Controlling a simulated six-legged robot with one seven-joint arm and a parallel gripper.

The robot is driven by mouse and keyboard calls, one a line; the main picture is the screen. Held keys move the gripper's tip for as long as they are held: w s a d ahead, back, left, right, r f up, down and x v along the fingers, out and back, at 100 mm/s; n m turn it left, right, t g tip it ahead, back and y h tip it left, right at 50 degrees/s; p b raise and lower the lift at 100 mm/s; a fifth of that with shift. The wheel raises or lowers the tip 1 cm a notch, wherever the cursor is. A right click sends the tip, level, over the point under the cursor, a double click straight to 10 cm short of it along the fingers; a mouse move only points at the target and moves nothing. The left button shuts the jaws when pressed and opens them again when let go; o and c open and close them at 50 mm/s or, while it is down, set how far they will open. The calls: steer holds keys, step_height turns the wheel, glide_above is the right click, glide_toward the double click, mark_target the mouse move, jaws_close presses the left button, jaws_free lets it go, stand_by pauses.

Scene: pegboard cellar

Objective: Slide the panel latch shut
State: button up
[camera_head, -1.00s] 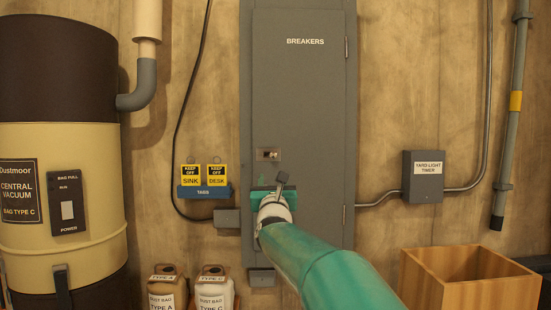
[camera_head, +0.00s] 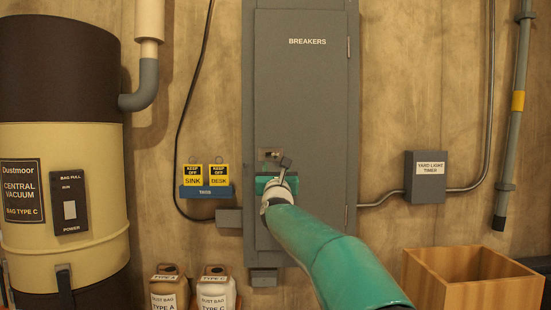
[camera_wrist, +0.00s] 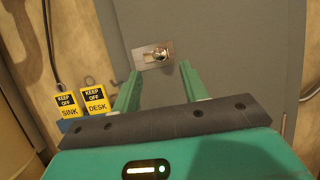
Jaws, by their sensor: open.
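The panel latch (camera_wrist: 158,55) is a small metal plate with a round brass-coloured knob, on the left part of the grey breaker panel door (camera_head: 302,100). In the head view the latch (camera_head: 269,154) shows just above my gripper and is partly covered by it. My gripper (camera_wrist: 157,83) is open and empty in the wrist view. Its two green fingers point at the panel, one to each side below the latch. The knob lies ahead of the fingertips, nearer the right finger. I cannot tell whether either finger touches the panel.
Yellow tags for sink (camera_head: 193,176) and desk (camera_head: 219,176) hang on a blue rack left of the panel. A vacuum tank (camera_head: 62,150) stands at far left.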

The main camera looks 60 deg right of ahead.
mark_target(275, 155)
steer(key=shift+x, duration=3.8)
steer(key=shift+f, duration=0.1)
steer(key=shift+w, duration=0.15)
jaws_close()
